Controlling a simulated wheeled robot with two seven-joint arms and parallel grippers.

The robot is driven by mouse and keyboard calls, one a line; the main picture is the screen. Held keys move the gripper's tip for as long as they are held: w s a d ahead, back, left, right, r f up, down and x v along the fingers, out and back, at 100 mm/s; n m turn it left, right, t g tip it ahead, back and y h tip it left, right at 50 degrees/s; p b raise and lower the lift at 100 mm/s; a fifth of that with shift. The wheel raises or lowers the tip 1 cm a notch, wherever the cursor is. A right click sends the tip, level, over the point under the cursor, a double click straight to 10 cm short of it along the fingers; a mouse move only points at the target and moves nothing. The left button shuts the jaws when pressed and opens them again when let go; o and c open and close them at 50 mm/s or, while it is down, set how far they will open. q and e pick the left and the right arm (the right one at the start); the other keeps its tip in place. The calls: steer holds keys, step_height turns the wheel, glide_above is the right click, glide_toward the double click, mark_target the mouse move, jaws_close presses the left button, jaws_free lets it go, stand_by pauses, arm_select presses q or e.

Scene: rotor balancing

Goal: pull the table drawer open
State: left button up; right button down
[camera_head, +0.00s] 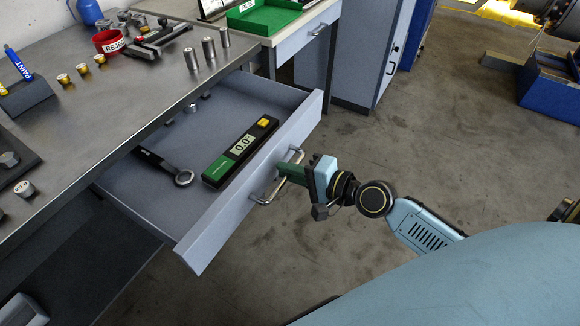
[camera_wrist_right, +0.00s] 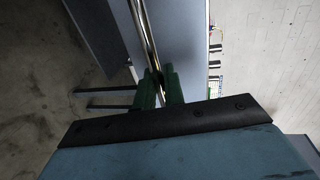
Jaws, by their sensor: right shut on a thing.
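The table drawer (camera_head: 218,217) stands pulled out from under the grey workbench (camera_head: 130,110), with its inside showing. Its front carries a metal bar handle (camera_head: 268,194). My right gripper (camera_head: 287,170) is shut on this handle, near the handle's upper end in the head view. In the right wrist view, the green fingers (camera_wrist_right: 157,88) close around the handle bar (camera_wrist_right: 147,30). Inside the drawer lie a green and black digital level (camera_head: 240,152) reading 0.0, a dark wrench (camera_head: 168,166) and a small metal piece (camera_head: 191,108). My left gripper is not in view.
The bench top holds several metal cylinders (camera_head: 209,48), a red reject bin (camera_head: 109,42) and a blue paint marker (camera_head: 18,64). A second table with a green tray (camera_head: 264,17) stands behind. A grey cabinet (camera_head: 357,50) stands at the back. The floor (camera_head: 450,130) right of the drawer is clear.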

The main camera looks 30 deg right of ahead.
steer(key=shift+s, duration=0.1)
steer(key=c, duration=1.6)
jaws_free()
